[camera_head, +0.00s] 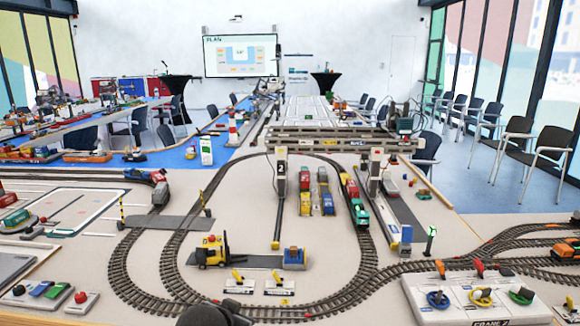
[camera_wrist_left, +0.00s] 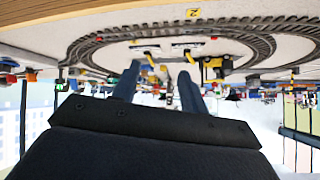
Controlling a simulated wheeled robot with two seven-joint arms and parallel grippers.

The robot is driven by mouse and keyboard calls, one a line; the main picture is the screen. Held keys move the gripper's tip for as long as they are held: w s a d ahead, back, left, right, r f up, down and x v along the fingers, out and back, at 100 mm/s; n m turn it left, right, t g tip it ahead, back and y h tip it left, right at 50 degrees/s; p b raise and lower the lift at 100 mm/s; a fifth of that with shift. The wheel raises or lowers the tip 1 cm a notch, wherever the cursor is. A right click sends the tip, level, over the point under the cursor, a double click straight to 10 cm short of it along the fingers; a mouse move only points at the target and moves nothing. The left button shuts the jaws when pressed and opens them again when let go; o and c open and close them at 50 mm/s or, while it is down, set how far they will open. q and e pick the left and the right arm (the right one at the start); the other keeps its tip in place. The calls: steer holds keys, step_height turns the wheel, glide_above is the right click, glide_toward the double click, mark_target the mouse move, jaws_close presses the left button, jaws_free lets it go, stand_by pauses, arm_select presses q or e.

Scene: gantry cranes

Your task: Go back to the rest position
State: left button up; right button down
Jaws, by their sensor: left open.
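My left gripper (camera_wrist_left: 158,84) shows in the left wrist view, with its two dark fingers spread apart and nothing between them. That view is upside down, with the table edge at the top and the track loop behind the fingers. In the head view a dark rounded part (camera_head: 215,314), probably of my own arm, shows at the bottom edge, in front of the table. I cannot make out the fingers there. My right gripper is in neither view.
The table holds an oval track loop (camera_head: 120,262), a yellow forklift (camera_head: 211,252), a gantry crane (camera_head: 330,141) and several toy trains. A white control panel (camera_head: 470,303) with coloured levers stands at the front right. A button box (camera_head: 42,297) is at the front left.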

arm_select(q)
steer(key=s+f+n+g+p, duration=0.1)
steer(key=s+f+g, duration=0.2)
steer(key=s+f, duration=0.8)
steer(key=s+a+f+n+g+p, duration=0.1)
steer(key=s+f+g, duration=0.3)
steer(key=s+f, duration=0.7)
steer(key=s+p, duration=0.1)
steer(key=s, duration=0.7)
steer(key=shift+s+a+f, duration=0.2)
steer(key=shift+a, duration=0.1)
